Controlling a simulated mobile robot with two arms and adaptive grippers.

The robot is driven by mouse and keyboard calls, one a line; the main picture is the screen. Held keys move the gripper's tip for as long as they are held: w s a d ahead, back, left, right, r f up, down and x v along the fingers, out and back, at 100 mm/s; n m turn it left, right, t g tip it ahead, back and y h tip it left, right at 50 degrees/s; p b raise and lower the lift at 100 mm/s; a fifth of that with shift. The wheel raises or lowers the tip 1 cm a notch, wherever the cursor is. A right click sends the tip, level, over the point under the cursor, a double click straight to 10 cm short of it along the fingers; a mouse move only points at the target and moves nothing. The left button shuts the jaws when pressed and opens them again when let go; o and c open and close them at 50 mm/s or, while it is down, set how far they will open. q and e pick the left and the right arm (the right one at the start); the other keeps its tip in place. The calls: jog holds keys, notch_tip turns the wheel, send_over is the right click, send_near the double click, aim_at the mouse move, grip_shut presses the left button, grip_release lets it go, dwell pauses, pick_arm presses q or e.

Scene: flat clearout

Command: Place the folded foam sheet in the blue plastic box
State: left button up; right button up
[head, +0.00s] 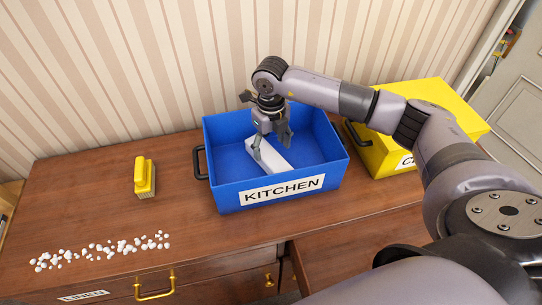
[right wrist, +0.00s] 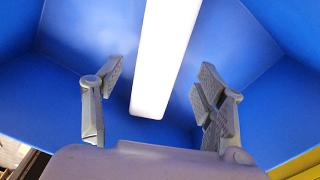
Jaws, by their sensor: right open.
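The blue plastic box (head: 223,190), labelled KITCHEN, stands open on the wooden dresser top. A white folded foam sheet (head: 270,157) lies inside it; in the right wrist view the white foam sheet (right wrist: 163,60) is a long bar against the blue walls. My right gripper (head: 272,143) reaches down into the box over the foam sheet, partly hiding it. In the right wrist view my right gripper (right wrist: 160,95) is open, its fingers apart on either side of the foam's near end and clear of it. My left gripper is not in view.
A yellow box (head: 420,95) stands right of the blue box, partly behind my arm. A yellow brush-like object (head: 144,178) stands on the left of the dresser top (head: 90,200). Several white foam bits (head: 100,250) lie scattered at front left. A drawer with a brass handle (head: 155,291) is below.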

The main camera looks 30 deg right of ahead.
aim_at(271, 156)
notch_tip(271, 156, up, 7)
jog(key=b, duration=0.1)
